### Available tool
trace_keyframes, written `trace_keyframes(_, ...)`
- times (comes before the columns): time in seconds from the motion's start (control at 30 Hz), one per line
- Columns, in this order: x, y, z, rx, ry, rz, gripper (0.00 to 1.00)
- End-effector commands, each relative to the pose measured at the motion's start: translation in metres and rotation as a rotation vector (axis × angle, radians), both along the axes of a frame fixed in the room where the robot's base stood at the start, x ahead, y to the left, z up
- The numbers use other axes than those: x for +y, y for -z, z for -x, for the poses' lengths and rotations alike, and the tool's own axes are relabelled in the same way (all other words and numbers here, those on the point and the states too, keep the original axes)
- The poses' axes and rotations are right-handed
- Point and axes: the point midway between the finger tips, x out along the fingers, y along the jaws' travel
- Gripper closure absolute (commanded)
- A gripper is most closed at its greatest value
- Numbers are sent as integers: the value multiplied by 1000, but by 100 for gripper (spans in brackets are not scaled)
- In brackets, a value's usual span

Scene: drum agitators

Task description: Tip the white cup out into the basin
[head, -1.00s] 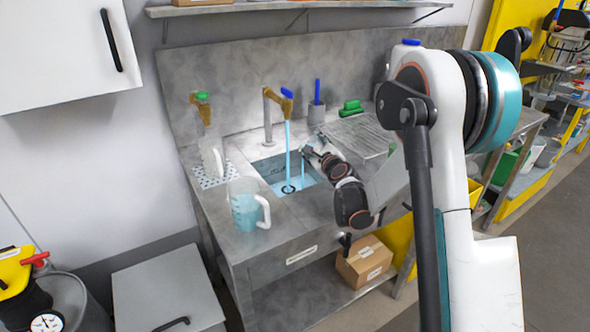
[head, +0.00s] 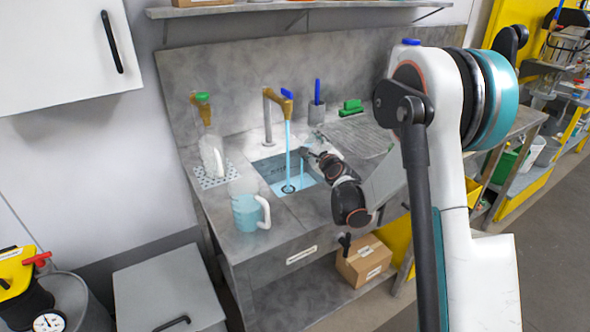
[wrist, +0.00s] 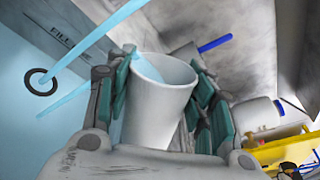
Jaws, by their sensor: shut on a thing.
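The white cup (wrist: 158,100) is between the teal-padded fingers of my gripper (wrist: 165,105). My gripper is shut on it. The cup is tilted, and a thin blue stream runs from its rim toward the basin floor. In the head view my gripper (head: 308,154) is over the right side of the basin (head: 268,168), and the cup is mostly hidden there. The thin stream shows below the gripper. The basin holds light blue water around a dark drain ring (head: 288,189), which also shows in the wrist view (wrist: 40,82).
The brass tap with a blue handle (head: 287,94) runs a blue stream into the basin. A clear jug of blue liquid (head: 246,212) stands at the counter's front left. A bottle (head: 211,155) stands on a perforated mat. A ribbed drainboard (head: 357,137) lies right of the basin.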

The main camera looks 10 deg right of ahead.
Motion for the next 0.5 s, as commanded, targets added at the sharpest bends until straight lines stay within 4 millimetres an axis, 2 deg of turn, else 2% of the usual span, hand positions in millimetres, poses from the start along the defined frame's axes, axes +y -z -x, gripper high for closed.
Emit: trace_keyframes(0.5, 1, 2, 0, 5, 0, 50, 64)
